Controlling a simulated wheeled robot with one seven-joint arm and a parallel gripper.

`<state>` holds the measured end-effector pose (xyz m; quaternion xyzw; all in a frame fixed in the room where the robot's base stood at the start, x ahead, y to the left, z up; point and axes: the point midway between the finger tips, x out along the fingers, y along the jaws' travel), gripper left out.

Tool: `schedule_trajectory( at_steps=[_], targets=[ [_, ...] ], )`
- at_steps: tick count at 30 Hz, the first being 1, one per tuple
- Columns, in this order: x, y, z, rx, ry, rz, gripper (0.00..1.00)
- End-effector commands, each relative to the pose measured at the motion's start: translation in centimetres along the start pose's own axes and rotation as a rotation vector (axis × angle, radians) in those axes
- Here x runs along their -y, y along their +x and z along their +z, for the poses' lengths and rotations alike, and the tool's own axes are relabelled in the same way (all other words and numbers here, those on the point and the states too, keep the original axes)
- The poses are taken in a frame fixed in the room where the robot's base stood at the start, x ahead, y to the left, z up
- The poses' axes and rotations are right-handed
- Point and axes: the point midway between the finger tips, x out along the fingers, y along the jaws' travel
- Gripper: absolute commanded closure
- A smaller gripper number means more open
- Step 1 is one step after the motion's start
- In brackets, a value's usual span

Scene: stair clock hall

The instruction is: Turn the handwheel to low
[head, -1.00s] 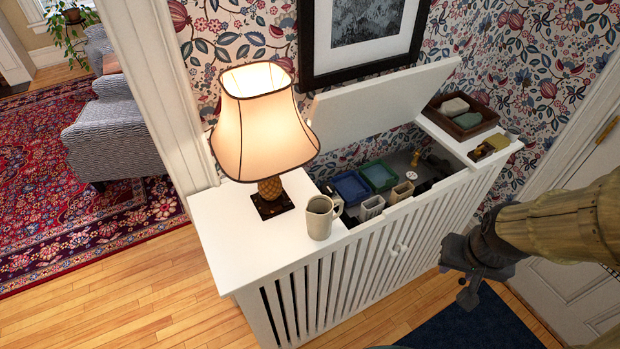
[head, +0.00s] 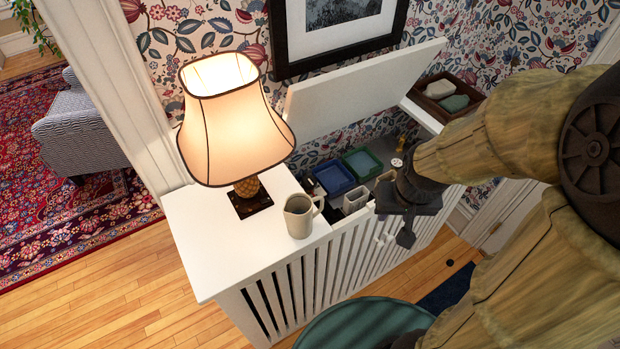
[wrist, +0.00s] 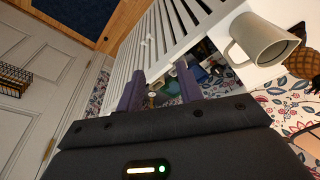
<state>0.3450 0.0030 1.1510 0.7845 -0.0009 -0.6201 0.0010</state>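A white slatted cabinet (head: 230,262) has its lid (head: 355,88) raised, showing an open bay. At the bay's right end is a small pale disc (head: 397,162) beside a brass fitting (head: 402,143). This may be the handwheel, but it is too small to tell, and no low mark is readable. My gripper (head: 405,232) is in front of the cabinet's right half, and my arm covers part of the bay. In the wrist view its two fingers (wrist: 160,84) stand apart with nothing held. A small brass and pale piece (wrist: 152,98) shows beyond and between them.
A cream mug (head: 299,215) stands on the cabinet top beside the bay, near a lit lamp (head: 232,120). Blue (head: 334,178) and green (head: 362,161) bins sit in the bay. A tray (head: 446,97) rests at the right end. A round teal surface (head: 360,325) is low in front.

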Motion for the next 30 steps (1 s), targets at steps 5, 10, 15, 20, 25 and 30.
schedule_trajectory(
  at_steps=[5, 10, 15, 20, 25, 30],
  targets=[
    [-0.2, 0.3, -0.5, 0.009, 0.029, -0.007, 0.34],
    [0.3, 1.8, -2.6, 0.068, 0.221, -0.042, 0.32],
    [1.4, 5.0, -6.5, 0.183, 0.576, -0.118, 0.32],
    [2.8, 8.5, -10.5, 0.316, 0.936, -0.209, 0.32],
    [4.3, 12.4, -15.0, 0.48, 1.306, -0.322, 0.32],
    [5.1, 15.7, -19.1, 0.647, 1.611, -0.437, 0.32]
  ],
)
